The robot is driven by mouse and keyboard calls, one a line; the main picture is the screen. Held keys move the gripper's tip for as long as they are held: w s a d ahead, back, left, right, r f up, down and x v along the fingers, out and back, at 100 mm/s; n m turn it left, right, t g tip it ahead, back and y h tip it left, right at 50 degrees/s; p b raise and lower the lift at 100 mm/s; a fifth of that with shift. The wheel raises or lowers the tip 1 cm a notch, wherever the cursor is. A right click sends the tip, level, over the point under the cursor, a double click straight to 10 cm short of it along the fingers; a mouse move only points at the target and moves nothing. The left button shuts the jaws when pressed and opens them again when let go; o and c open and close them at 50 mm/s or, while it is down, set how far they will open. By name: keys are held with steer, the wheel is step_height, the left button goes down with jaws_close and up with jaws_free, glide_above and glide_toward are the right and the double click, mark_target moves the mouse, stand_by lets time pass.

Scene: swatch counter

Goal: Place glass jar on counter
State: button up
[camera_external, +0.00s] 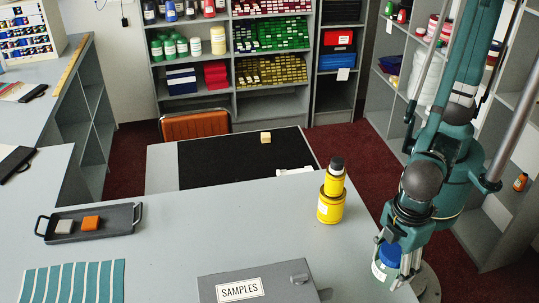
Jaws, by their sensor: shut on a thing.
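The glass jar (380,273) has a blue lid and a pale label on its body. It is at the right side of the grey counter (180,240), close to the foot of my arm. My gripper (394,262) points down and is shut on the jar. Its fingers and the arm above cover part of the jar. The jar looks upright. Whether its bottom touches the counter or is held just above it, I cannot tell.
A yellow bottle (331,208) with a black cap stands behind and left of the jar. A grey SAMPLES box (262,282) is at the front. A dark tray (66,238) with two small blocks and a striped teal cloth (72,283) lie at left. The counter's middle is clear.

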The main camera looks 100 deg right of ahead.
mark_target(397, 250)
steer(key=shift+f, duration=0.8)
steer(key=shift+f, duration=0.15)
steer(key=shift+f, duration=1.95)
steer(key=shift+f, duration=0.2)
steer(key=o, duration=1.1)
steer(key=shift+r, duration=0.3)
steer(key=shift+r, duration=5.95)
